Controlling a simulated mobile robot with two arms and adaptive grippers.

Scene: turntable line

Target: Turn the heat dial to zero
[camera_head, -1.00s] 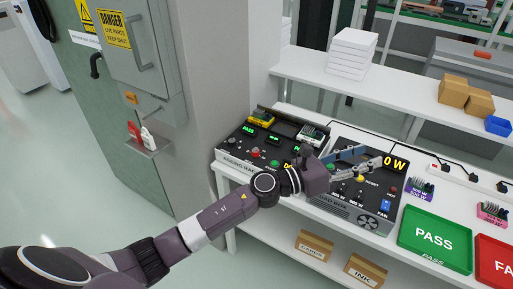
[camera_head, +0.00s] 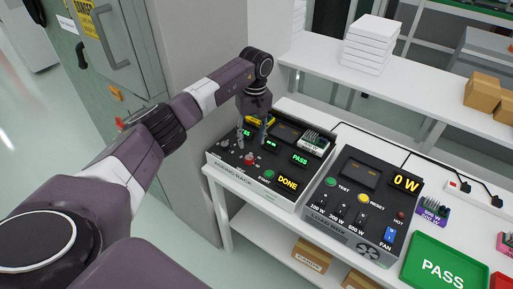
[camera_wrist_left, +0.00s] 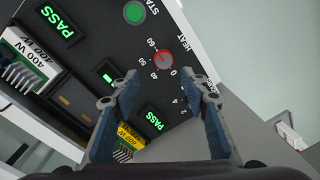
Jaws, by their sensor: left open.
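The heat dial (camera_head: 250,159) is a small red-rimmed knob on the front left of the burn-in rack panel (camera_head: 213,160), beside the green START button (camera_head: 269,174). In the left wrist view the dial (camera_wrist_left: 163,58) shows a grey centre, a red ring and printed numbers around it; I cannot read clearly where its pointer stands. My left gripper (camera_head: 252,138) points down over the rack, open and empty. In the left wrist view its two fingers (camera_wrist_left: 163,88) are apart, with the dial just beyond the gap between the tips, not touched. My right gripper is not in view.
Boards sit in the rack's slots (camera_head: 314,143), with green PASS displays and a yellow DONE display (camera_head: 288,183). The load bank (camera_head: 350,200) reading 0 W stands to the right, then a green PASS tray (camera_head: 440,265). A grey cabinet is at left.

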